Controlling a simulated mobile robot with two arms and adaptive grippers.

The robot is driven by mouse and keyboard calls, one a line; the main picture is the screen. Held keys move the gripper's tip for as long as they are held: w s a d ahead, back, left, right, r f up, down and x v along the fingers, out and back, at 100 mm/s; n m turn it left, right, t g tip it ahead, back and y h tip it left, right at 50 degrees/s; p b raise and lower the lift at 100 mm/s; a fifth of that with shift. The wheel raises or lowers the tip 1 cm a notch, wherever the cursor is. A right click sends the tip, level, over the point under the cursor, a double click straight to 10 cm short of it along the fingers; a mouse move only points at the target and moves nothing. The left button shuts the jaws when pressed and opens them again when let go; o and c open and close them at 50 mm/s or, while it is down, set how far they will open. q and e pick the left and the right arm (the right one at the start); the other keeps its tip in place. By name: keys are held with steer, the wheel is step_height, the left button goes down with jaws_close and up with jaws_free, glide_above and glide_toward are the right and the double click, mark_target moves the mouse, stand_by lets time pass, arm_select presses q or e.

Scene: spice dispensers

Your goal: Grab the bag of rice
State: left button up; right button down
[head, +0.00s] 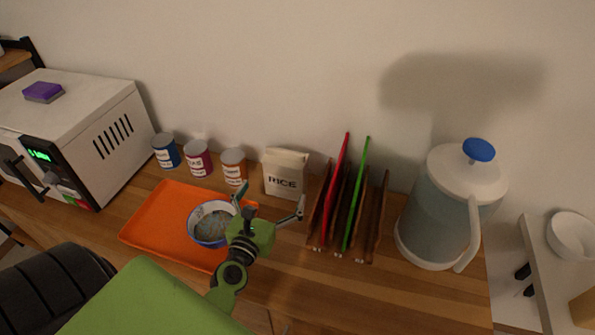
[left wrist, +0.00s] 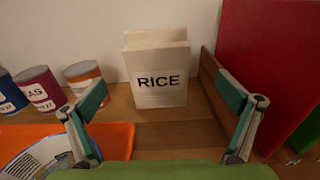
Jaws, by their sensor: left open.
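The bag of rice (head: 284,174) is a cream-coloured packet with RICE printed on it, standing upright on the wooden counter by the wall. In the left wrist view the bag (left wrist: 157,72) stands ahead, between the two fingers and beyond them. My left gripper (head: 271,203) is open and empty, in front of the bag and apart from it. Its spread fingers also show in the left wrist view (left wrist: 165,120). My right gripper is not in view.
An orange tray (head: 150,226) with a bowl (head: 209,235) lies left of the gripper. Several cans (head: 233,167) stand left of the bag. A wooden rack (head: 374,222) with red and green boards stands close on its right. A large jug (head: 445,215) is further right.

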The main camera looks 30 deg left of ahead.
mark_target(281, 170)
arm_select(q)
steer(key=p+x, duration=0.1)
steer(key=x, duration=0.5)
steer(key=shift+r, duration=0.1)
steer(key=shift+w+a+r, duration=0.15)
steer(key=shift+w, duration=0.3)
steer(key=p+x, duration=0.1)
steer(key=x, duration=0.2)
steer(key=shift+w+a+r, duration=0.15)
steer(key=shift+w+a, duration=0.1)
steer(key=shift+w, duration=0.05)
steer(key=shift+w+a, duration=0.15)
steer(key=shift+w, duration=0.35)
steer(key=shift+s, duration=0.1)
steer(key=c, duration=2)
steer(key=shift+o, duration=0.2)
steer(key=shift+r, duration=0.1)
